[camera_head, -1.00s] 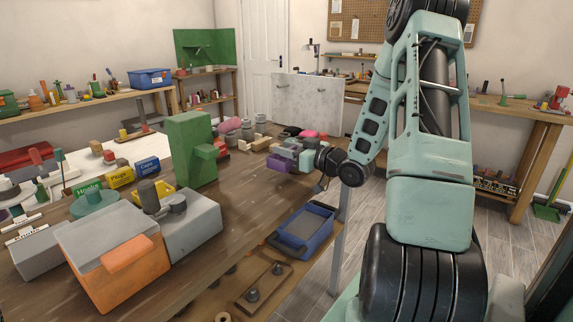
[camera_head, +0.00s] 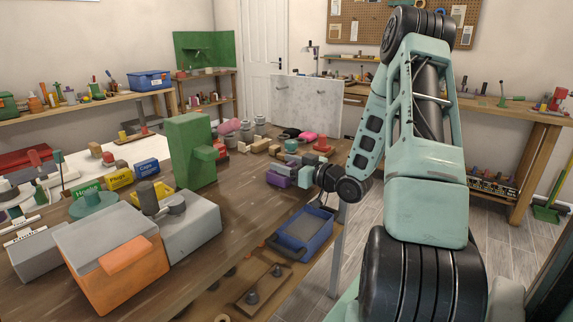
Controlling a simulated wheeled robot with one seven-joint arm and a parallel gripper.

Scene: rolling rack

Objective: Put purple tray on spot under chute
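The purple tray (camera_head: 277,180) is at the right edge of the wooden bench, at the tip of my gripper (camera_head: 289,177). It is small in the head view and partly covered by the gripper. The gripper's fingers are too small to make out, but the tray has moved along with it, so it appears held. I cannot tell whether the tray touches the bench. A green block-shaped stand (camera_head: 186,150) with a jutting part on its right side stands left of the tray. I cannot tell for sure that this is the chute, and no marked spot shows clearly.
A grey and orange box (camera_head: 128,262) fills the near left. A blue bin (camera_head: 303,243) sits on the lower shelf below the bench edge. A red piece (camera_head: 323,147) and a teal piece (camera_head: 291,146) stand behind the gripper. Bare bench top lies between the green stand and the tray.

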